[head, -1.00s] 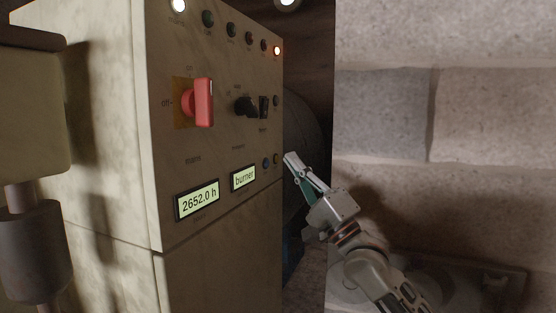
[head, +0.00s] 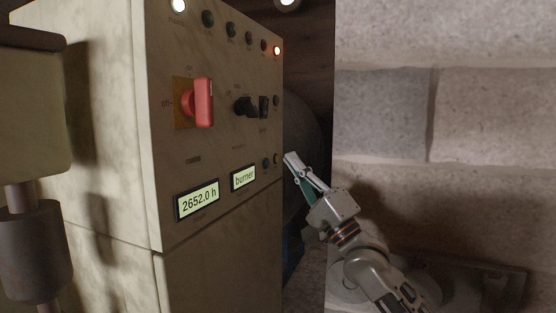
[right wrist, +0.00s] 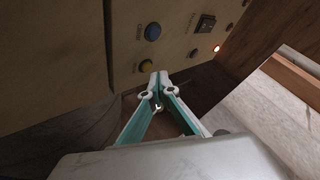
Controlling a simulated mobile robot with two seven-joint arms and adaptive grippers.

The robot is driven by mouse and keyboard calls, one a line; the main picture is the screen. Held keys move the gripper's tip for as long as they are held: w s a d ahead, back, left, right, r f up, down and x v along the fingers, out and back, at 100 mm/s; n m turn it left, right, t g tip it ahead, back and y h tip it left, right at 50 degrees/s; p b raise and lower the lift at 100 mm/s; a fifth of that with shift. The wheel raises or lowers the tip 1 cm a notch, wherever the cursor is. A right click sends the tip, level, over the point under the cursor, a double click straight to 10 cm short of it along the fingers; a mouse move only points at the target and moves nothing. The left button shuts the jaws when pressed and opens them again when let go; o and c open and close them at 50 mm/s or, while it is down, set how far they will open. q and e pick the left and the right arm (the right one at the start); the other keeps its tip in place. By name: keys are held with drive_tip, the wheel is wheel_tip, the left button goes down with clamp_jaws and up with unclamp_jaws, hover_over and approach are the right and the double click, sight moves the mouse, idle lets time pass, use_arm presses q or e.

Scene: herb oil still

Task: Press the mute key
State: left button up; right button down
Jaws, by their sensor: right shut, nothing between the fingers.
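The control panel (head: 220,150) is a beige cabinet face. Near its right edge, low down, sit a blue key (head: 266,163) and a yellowish key (head: 277,159). My left gripper is not in view.
The panel also has a red rotary handle (head: 203,102), a black knob (head: 244,107), a rocker switch (head: 264,107), an hour display (head: 198,200) and a burner display (head: 243,178). A stone wall (head: 450,120) stands right.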

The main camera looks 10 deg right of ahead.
drive_tip(key=shift+w+a+p, duration=0.2)
drive_tip(key=shift+a+p, duration=0.1)
drive_tip(key=shift+a, duration=0.05)
drive_tip(key=shift+w+a, duration=0.15)
idle(0.5)
drive_tip(key=shift+w+a, duration=0.1)
drive_tip(key=shift+a, duration=0.05)
idle(0.7)
drive_tip(key=shift+s+d+p, duration=0.2)
drive_tip(key=shift+d+p, duration=0.05)
drive_tip(key=shift+p, duration=0.1)
drive_tip(key=shift+s+d, duration=0.3)
drive_tip(key=shift+d, duration=0.1)
